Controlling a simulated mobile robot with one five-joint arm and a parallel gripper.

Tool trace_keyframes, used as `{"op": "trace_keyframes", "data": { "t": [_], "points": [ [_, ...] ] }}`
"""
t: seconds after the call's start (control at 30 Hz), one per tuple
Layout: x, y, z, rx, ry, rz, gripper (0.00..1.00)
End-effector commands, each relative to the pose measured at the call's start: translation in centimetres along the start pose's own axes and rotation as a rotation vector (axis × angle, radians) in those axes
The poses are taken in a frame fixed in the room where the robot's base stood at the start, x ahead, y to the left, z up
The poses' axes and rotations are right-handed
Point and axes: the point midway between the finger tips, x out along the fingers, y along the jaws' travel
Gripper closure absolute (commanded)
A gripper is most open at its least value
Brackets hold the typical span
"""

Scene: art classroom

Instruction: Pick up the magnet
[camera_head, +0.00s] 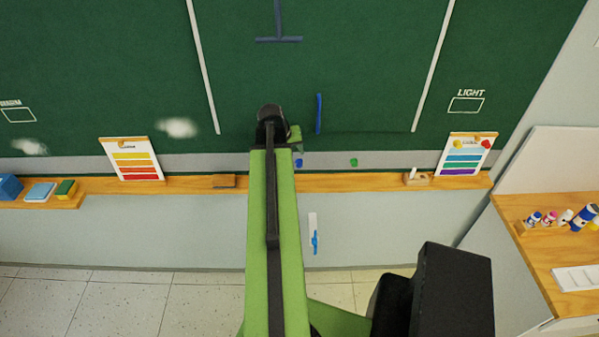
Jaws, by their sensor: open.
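A small blue magnet (298,162) and a small green magnet (353,162) sit on the grey strip along the bottom of the chalkboard. Which one the task means, I cannot tell. My gripper (292,134) is at the far end of my green arm, close to the board. It is above the blue magnet and left of the green one. It is open, and I see nothing held in it. My arm hides part of the strip and tray, and most of the jaws.
Colour charts (131,159) (466,156) stand at both sides. A side table (535,244) with bottles is at right. The floor at lower left is clear.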

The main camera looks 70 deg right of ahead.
Motion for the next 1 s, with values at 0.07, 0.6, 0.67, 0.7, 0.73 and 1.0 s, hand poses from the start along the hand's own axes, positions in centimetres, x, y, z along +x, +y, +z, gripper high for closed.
{"op": "trace_keyframes", "data": {
  "t": [0.07,0.6,0.67,0.7,0.73,1.0],
  "points": [
    [3.1,-0.3,0.3,0.001,0.0,0.0,0.54],
    [8.5,-0.3,0.2,0.0,0.0,-0.001,0.54],
    [9.6,-0.4,0.2,0.0,0.0,-0.001,0.54],
    [10.4,-0.6,0.3,0.0,0.0,-0.001,0.54],
    [10.9,-0.6,0.3,0.0,0.0,-0.001,0.54],
    [12.3,-0.4,0.1,0.0,0.0,-0.001,0.54]
  ]
}}
